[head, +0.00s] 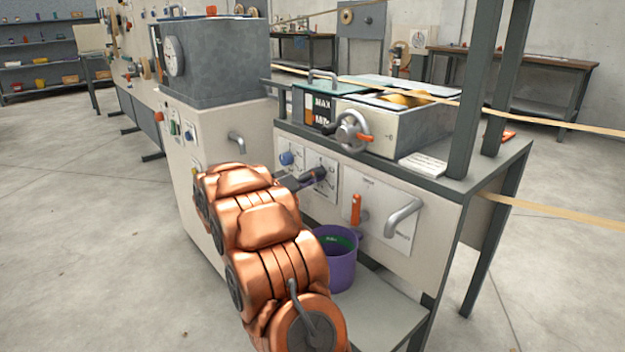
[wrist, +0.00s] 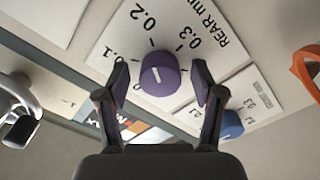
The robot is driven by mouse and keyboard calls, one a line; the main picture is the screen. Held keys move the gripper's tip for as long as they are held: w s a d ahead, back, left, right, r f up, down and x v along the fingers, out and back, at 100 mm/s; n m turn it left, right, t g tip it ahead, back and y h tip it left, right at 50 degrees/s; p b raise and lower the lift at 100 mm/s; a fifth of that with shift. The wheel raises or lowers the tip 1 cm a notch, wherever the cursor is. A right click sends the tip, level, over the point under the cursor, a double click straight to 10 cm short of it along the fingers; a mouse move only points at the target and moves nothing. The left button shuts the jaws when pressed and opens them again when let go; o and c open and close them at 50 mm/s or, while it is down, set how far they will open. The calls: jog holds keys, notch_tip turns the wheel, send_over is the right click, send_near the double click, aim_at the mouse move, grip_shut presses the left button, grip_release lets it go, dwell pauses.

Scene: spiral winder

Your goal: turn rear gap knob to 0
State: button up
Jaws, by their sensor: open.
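The rear gap knob (wrist: 168,82) is purple with a short white mark on its face, in the middle of the wrist view.
A blue knob (head: 286,158) on a similar plate is left of my gripper in the head view. An orange-handled valve (head: 356,209) and a grey pipe (head: 403,217) are to the right. A purple bucket (head: 338,268) stands below; a handwheel (head: 350,134) is above.

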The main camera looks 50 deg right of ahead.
jog(key=c, duration=1.1)
jog(key=shift+c, duration=0.2)
jog(key=shift+r+n+p, duration=0.1)
jog(key=shift+n+p, duration=0.25)
jog(key=shift+n, duration=0.05)
jog(key=n+p, duration=1.9)
jog(key=n, duration=0.4)
jog(key=shift+r+p, duration=0.1)
jog(key=shift+p, duration=0.25)
